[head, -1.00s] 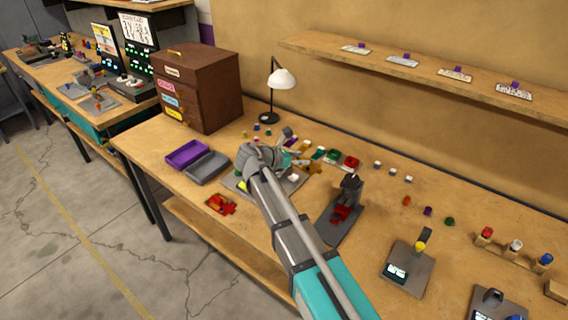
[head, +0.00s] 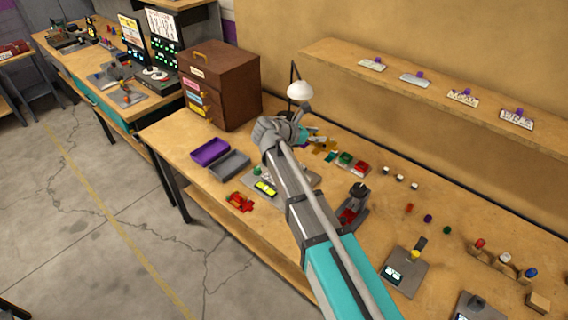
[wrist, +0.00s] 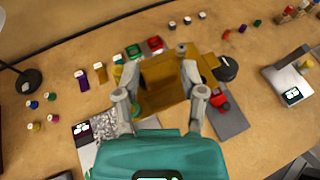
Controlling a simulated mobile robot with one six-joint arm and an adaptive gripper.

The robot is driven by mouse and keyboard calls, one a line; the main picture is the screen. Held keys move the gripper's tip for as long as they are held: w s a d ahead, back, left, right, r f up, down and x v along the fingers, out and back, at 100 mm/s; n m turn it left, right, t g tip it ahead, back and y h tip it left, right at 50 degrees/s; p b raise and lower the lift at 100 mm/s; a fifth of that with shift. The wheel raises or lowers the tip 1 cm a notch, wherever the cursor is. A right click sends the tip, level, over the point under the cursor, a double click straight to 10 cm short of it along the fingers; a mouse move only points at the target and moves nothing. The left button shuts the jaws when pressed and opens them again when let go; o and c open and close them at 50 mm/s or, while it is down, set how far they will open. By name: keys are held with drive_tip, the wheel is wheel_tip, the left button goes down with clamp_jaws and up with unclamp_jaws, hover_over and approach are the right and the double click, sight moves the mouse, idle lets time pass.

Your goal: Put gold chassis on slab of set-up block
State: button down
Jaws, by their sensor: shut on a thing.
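The gold chassis (wrist: 165,82) is a flat gold piece between the fingers of my gripper (wrist: 160,90), which is shut on it. The chassis appears held above the bench.
A dark post fixture (head: 358,190) holding a red part stands to the right. Purple (head: 210,151) and grey (head: 229,165) bins, a red part (head: 240,202) and a lamp (head: 299,90) are nearby.

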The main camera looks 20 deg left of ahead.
sight(316, 142)
wheel_tip(316, 142, up, 10)
drive_tip(key=p, duration=0.8)
drive_tip(key=shift+f, duration=0.2)
drive_tip(key=shift+s, duration=0.1)
